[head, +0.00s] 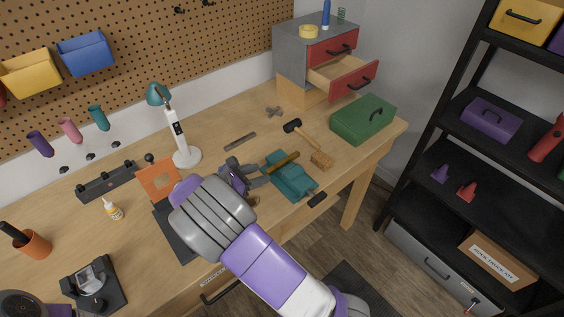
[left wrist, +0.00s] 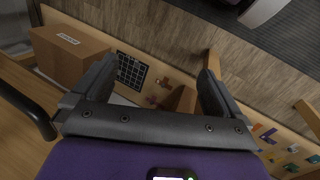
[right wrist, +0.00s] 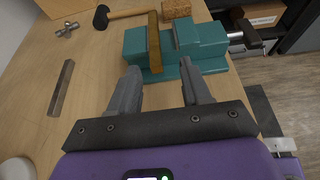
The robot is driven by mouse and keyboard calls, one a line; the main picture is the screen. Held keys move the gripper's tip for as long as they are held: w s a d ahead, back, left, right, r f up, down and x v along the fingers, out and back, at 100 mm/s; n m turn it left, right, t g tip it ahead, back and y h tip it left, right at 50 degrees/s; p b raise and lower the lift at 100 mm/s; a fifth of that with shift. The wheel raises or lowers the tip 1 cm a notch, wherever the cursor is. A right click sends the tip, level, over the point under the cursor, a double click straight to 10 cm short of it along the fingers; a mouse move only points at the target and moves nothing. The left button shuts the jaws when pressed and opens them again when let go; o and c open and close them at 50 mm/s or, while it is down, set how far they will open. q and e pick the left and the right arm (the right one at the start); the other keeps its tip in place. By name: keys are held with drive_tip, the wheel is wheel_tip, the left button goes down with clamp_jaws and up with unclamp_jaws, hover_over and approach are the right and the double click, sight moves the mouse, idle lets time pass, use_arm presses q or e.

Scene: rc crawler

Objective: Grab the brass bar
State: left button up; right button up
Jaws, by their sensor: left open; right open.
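The brass bar (head: 287,160) is a dull gold strip lying across the teal vise (head: 300,184) on the workbench. In the right wrist view the bar (right wrist: 154,44) crosses the vise (right wrist: 200,62) near its jaws; I cannot tell whether it is clamped. My right gripper (head: 256,172) is open and empty, just short of the vise. In the right wrist view its two fingertips (right wrist: 160,70) point at the near side of the vise, with the bar's near end ahead between them. My left gripper (left wrist: 154,76) is open and empty, away from the bar; it is outside the head view.
A steel-grey flat bar (head: 240,141), a mallet (head: 300,132), a wooden brush-like block (head: 322,160) and a green box (head: 363,119) lie around the vise. The left wrist view shows a cardboard box (left wrist: 68,54).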

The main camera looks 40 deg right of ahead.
sight(269, 170)
drive_tip(key=x, duration=0.2)
drive_tip(key=b+x, duration=0.1)
drive_tip(key=x, duration=0.1)
drive_tip(key=shift+w+a+f, duration=0.1)
drive_tip(key=shift+w+f, duration=0.15)
drive_tip(key=shift+w, duration=0.1)
drive_tip(key=shift+d, duration=0.25)
drive_tip(key=shift+c, duration=0.3)
clamp_jaws()
